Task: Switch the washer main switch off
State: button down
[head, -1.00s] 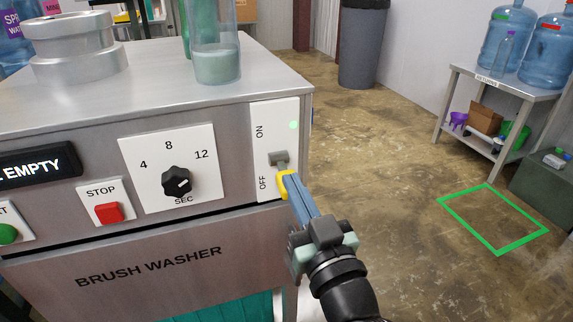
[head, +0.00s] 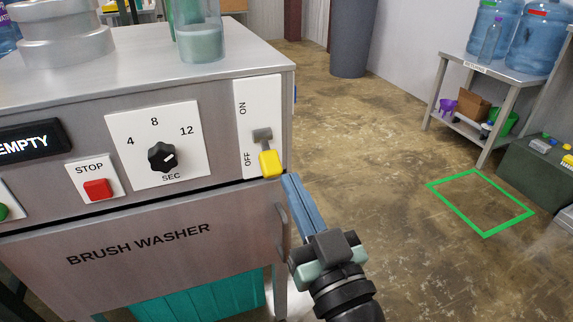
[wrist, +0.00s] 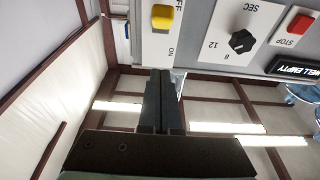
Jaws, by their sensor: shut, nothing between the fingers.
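The main switch is a grey lever with a yellow handle (head: 271,163) on a white plate (head: 258,95) at the right end of the washer front. The handle points down, at the OFF end; in the wrist view, which is upside down, the yellow handle (wrist: 163,17) is beside OFF too. No green light shows on the plate. My gripper (head: 289,178) is shut and empty, its fingertips just right of and below the handle, apart from it by a small gap. The closed fingers also show in the wrist view (wrist: 162,74).
The brush washer's front (head: 150,245) also carries a timer knob (head: 162,157) and a red stop button (head: 97,189). A jug (head: 200,38) stands on top. The floor to the right is open, with a green square (head: 481,203) marked on it.

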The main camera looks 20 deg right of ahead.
jog(key=shift+b+v, duration=0.3)
jog(key=shift+v, duration=1.8)
jog(key=shift+f, duration=0.15)
jog(key=w+a+r+n+t+y, duration=0.15)
jog(key=a+r, duration=0.25)
jog(key=r, duration=0.4)
jog(key=w+a+r+n+t, duration=0.1)
jog(key=w+a+r, duration=0.15)
jog(key=r, duration=0.45)
jog(key=s+a+r+m+t+h+p, duration=0.1)
jog(key=s+a+r+t, duration=0.2)
jog(key=r, duration=0.7)
jog(key=s+a+r+m+t+h+p, duration=0.15)
jog(key=s+a+r, duration=0.3)
jog(key=r, duration=0.45)
notch_tip(320, 180, up, 37)
jog(key=p, duration=3.7)
jog(key=shift+d, duration=0.4)
